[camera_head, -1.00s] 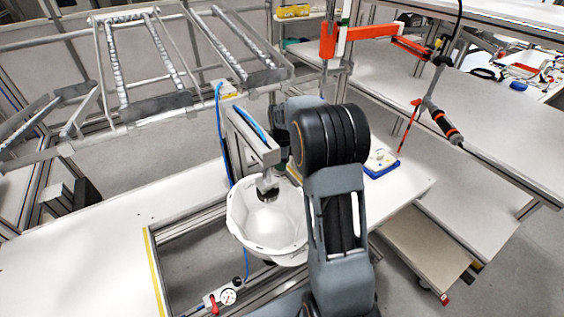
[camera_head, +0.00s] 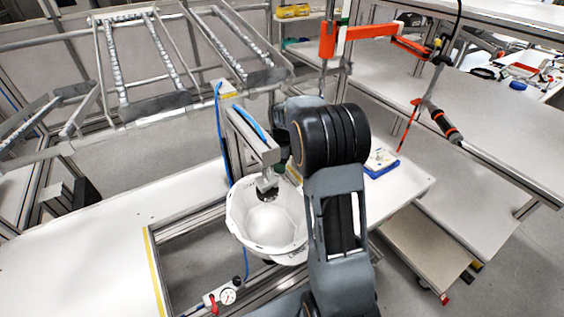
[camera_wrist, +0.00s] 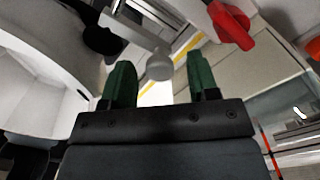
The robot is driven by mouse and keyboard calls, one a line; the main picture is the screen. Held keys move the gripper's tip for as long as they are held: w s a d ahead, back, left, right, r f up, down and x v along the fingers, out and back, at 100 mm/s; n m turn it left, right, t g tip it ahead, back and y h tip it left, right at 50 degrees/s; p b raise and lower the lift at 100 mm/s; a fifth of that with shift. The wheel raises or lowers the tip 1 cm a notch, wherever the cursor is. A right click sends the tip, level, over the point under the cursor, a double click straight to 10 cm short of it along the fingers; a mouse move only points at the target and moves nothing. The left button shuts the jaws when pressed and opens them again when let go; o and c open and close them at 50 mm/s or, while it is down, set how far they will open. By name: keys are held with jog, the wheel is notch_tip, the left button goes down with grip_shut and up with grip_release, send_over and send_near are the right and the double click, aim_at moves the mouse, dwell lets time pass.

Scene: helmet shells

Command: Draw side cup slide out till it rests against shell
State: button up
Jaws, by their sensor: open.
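The white helmet shell (camera_head: 262,232) sits open side up in the frame cut-out in the head view. Its pale wall (camera_wrist: 35,85) fills the left of the wrist view. A metal bar with a round grey knob (camera_wrist: 159,66) appears to be the side cup slide. A dark rounded part (camera_wrist: 100,42), possibly its cup, is at the bar's left, close to the shell; I cannot tell if they touch. My gripper (camera_wrist: 158,63) is open, its green fingers on either side of the knob with gaps showing. My arm mostly hides the gripper in the head view.
A red handle (camera_wrist: 231,22) is just right of my fingers in the wrist view. In the head view, a metal arm (camera_head: 250,138) with a blue hose reaches over the shell. The white table (camera_head: 80,260) is clear at left.

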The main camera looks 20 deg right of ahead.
jog(key=shift+r, duration=0.1)
notch_tip(320, 180, up, 14)
jog(key=shift+f, duration=0.2)
dwell(0.3)
dwell(0.5)
